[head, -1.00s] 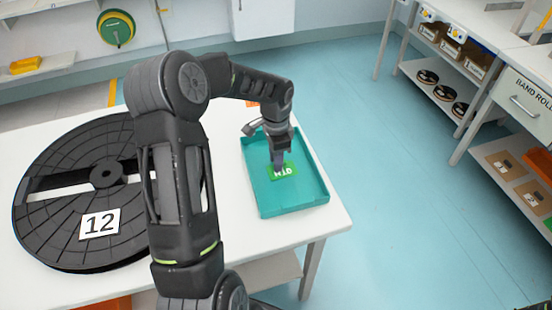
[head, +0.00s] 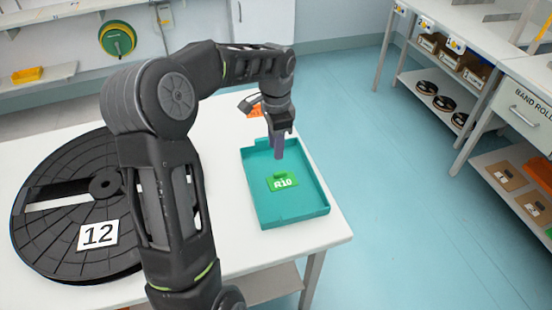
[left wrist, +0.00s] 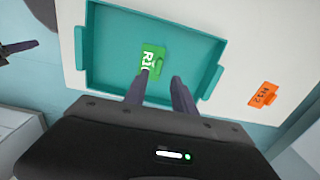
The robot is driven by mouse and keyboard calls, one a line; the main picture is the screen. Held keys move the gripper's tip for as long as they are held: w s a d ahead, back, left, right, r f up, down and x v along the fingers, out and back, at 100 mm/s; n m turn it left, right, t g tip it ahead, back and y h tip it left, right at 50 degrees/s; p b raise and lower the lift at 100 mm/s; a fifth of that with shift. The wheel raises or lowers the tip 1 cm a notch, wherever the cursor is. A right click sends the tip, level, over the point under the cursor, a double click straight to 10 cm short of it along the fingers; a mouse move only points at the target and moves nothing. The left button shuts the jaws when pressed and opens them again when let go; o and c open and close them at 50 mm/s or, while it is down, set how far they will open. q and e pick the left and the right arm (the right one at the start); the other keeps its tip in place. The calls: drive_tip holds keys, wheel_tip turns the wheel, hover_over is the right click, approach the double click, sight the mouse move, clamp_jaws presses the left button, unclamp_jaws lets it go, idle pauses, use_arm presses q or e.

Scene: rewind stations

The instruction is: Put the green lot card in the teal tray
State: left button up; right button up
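The green lot card (head: 282,182) lies flat in the teal tray (head: 292,216), near the middle of its floor, with white lettering on it. It also shows in the left wrist view (left wrist: 152,58), inside the tray (left wrist: 100,50). My left gripper (head: 278,156) is above the tray, over its far part and apart from the card. In the left wrist view its two fingers (left wrist: 158,88) stand apart with nothing between them. My right gripper cannot be made out in the head view.
An orange card (left wrist: 263,95) lies on the white table beside the tray. A large black reel (head: 60,190) marked 12 lies on the table to the left. A shelf unit (head: 440,70) with boxes and small reels stands at right across open floor.

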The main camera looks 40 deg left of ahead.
use_arm(q)
drive_tip(key=shift+r, duration=1.05)
drive_tip(key=shift+d, duration=0.1)
